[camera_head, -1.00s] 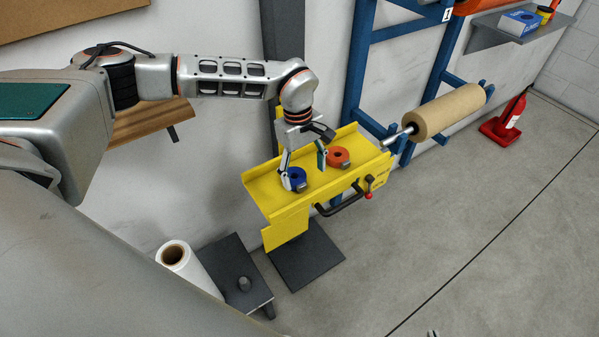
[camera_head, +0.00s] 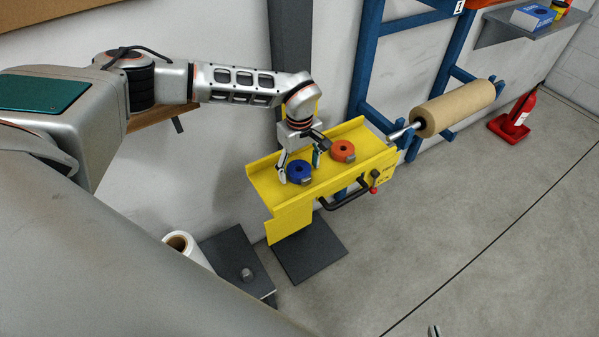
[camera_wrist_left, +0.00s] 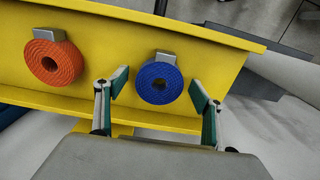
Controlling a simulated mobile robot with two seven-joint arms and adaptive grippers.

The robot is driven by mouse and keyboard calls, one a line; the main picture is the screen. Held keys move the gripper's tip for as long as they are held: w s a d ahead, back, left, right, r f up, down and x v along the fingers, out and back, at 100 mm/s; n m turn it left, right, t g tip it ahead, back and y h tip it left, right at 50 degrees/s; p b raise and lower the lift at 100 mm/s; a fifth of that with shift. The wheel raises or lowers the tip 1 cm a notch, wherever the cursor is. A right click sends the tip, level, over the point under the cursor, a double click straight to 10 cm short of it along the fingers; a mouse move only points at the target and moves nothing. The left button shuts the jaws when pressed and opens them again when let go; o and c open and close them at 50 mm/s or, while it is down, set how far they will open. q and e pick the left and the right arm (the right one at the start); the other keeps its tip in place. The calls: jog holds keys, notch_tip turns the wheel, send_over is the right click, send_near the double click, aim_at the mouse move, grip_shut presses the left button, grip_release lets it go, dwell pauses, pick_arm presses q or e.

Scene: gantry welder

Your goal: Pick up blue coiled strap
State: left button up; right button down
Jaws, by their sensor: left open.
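The blue coiled strap (camera_head: 300,179) lies flat on a yellow tray-like stand (camera_head: 268,190), with a small grey buckle at its edge. In the left wrist view the blue strap (camera_wrist_left: 160,97) appears between the fingertips. My left gripper (camera_head: 300,168) is open and empty, its two fingers reaching down either side of the strap. In the left wrist view the left gripper (camera_wrist_left: 159,88) has clear gaps on both sides of the coil. A small grey tip at the bottom edge, seemingly my right gripper (camera_head: 433,331), is mostly out of frame.
An orange coiled strap (camera_head: 343,151) lies on the same stand, right of the blue one. The stand has raised yellow edges and a black handle (camera_head: 345,199). A brown roll (camera_head: 455,108) on a blue rack is to the right. Grey floor is open at lower right.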

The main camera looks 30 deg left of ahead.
pick_arm(q)
jog(key=c, duration=1.3)
jog(key=shift+r, duration=0.15)
